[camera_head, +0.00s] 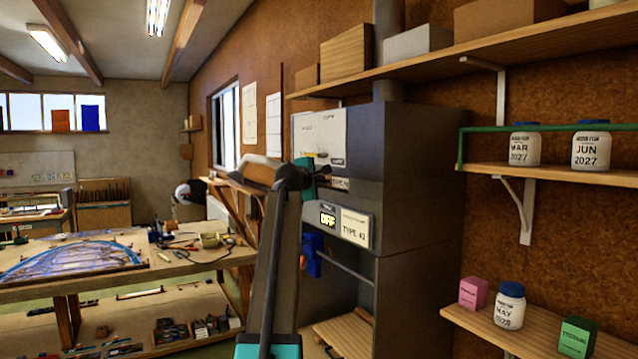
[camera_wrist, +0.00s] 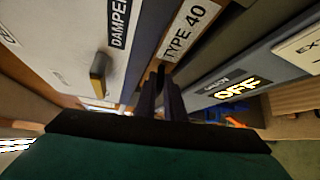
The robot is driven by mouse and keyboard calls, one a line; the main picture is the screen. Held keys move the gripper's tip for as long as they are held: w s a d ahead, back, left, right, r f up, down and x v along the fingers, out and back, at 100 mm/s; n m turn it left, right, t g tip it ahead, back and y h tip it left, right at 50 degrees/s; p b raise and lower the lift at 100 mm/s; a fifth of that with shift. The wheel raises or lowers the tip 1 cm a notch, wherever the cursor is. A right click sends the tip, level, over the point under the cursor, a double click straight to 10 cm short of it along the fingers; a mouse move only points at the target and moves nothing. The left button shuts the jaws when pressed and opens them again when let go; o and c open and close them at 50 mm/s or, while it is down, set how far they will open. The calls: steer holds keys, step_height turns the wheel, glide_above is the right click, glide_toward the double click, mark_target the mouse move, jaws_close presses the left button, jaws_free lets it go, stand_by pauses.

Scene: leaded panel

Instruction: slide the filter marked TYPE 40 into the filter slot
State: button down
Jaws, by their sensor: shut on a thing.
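The filter marked TYPE 40 (camera_wrist: 185,32) shows in the wrist view as a brown edge with a white label. My gripper (camera_wrist: 160,82) is shut on it. It lies along the gap between the DAMPER panel (camera_wrist: 92,40) and the panel with the OFF display (camera_wrist: 238,88). The filter slot itself is hidden, and I cannot tell how deep the filter sits. In the head view my gripper (camera_head: 318,175) is at the front of the grey cabinet (camera_head: 420,170), above the OFF display (camera_head: 328,218); the filter is not clear there.
Shelves with jars (camera_head: 509,305) stand at right. A workbench (camera_head: 190,258) with a leaded panel is at left.

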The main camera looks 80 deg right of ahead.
steer(key=c, duration=1.8)
jaws_free()
steer(key=shift+o, duration=0.2)
steer(key=shift+a, duration=0.1)
steer(key=b+v, duration=0.5)
steer(key=v, duration=0.8)
steer(key=shift+a, duration=0.3)
steer(key=shift+r, duration=0.1)
